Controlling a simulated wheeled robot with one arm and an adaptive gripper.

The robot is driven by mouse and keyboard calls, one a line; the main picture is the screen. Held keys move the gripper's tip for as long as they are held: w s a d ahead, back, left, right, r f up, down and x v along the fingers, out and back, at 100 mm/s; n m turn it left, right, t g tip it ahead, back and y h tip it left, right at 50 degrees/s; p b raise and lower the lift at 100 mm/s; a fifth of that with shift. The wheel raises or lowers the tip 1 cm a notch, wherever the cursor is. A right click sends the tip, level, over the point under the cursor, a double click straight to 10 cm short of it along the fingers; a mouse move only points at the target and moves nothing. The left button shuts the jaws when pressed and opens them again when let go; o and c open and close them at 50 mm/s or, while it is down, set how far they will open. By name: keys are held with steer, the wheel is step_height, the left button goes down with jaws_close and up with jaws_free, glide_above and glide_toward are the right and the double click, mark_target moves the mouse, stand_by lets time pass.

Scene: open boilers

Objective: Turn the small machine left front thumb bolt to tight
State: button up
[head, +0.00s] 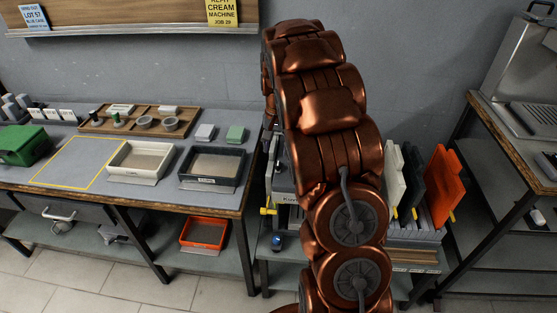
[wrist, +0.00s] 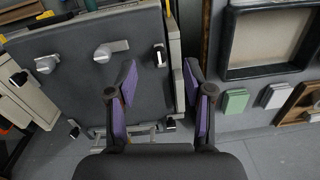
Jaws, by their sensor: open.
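A machine with a dark grey flat panel (wrist: 95,70) fills the left and middle of the wrist view. Light metal levers or knobs stand on it, one a wing-shaped handle (wrist: 112,50) and another a knob (wrist: 46,64). A small black-and-white fitting (wrist: 160,55) sits near its right edge. I cannot tell which fitting is the left front thumb bolt. My gripper (wrist: 160,80) is open and empty, its purple-padded fingers over the panel's right edge, apart from the fittings. In the head view my arm hides the gripper and most of a grey machine (head: 281,180) behind it.
A workbench (head: 60,182) at left holds a white tray (head: 112,174), a black tray (head: 240,178) and a green box (head: 22,145). Orange and white boards (head: 444,185) stand right of my arm. A second bench (head: 500,120) is at far right.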

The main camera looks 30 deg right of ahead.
mark_target(278, 164)
steer(key=shift+w+d+f, duration=0.3)
steer(key=shift+w+d, duration=0.05)
steer(key=shift+d, duration=0.15)
steer(key=shift+w+d+f, duration=0.25)
steer(key=shift+w+d, duration=0.1)
steer(key=shift+d, duration=0.15)
steer(key=shift+w+d+f+m, duration=0.15)
steer(key=shift+f+m, duration=0.15)
steer(key=shift+w+f+p, duration=0.1)
steer(key=shift+f+p, duration=1.35)
steer(key=shift+f, duration=2.3)
jaws_close()
